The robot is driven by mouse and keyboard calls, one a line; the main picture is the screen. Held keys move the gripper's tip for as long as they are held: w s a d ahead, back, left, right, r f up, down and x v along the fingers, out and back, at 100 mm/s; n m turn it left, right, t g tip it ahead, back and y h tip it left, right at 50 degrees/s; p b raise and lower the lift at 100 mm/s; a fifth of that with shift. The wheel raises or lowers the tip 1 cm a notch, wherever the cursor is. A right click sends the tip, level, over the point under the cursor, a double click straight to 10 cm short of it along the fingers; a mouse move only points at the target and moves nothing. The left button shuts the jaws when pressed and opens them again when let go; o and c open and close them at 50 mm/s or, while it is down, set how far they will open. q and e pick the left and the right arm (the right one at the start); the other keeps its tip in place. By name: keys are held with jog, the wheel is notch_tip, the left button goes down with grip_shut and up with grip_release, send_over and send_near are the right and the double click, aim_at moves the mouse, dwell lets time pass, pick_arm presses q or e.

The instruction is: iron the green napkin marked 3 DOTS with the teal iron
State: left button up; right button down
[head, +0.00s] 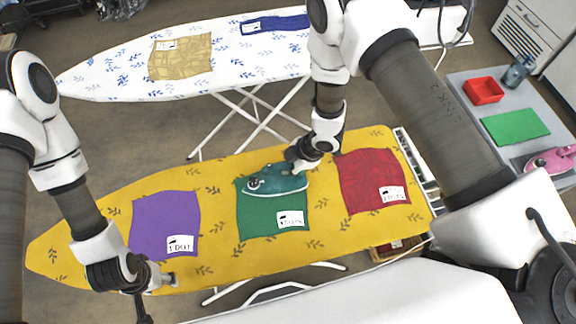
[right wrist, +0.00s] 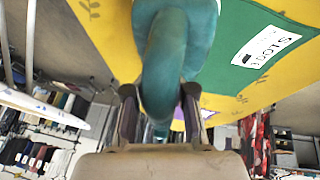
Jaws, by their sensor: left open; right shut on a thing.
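The teal iron (head: 278,181) rests over the napkin's upper part. My right gripper (head: 297,160) is shut on the iron's handle (right wrist: 165,60), at the iron's back right. My left gripper (head: 168,280) is open and empty at the board's front edge, below the purple napkin.
A purple napkin (head: 165,222) marked 1 DOT and a red napkin (head: 372,180) flank the green one on the yellow board (head: 90,240). A white board (head: 115,72) with tan and blue cloths stands behind. A grey table (head: 477,88) at right holds a red tray, green cloth and pink iron.

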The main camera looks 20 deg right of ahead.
notch_tip(320, 180, up, 6)
jog(key=shift+r+p, duration=0.2)
jog(key=shift+p, duration=1.05)
jog(key=shift+r, duration=0.3)
jog(key=shift+d+r+p, duration=0.15)
jog(key=shift+r+p, duration=0.55)
jog(key=shift+p, duration=0.25)
jog(key=shift+r, duration=1.15)
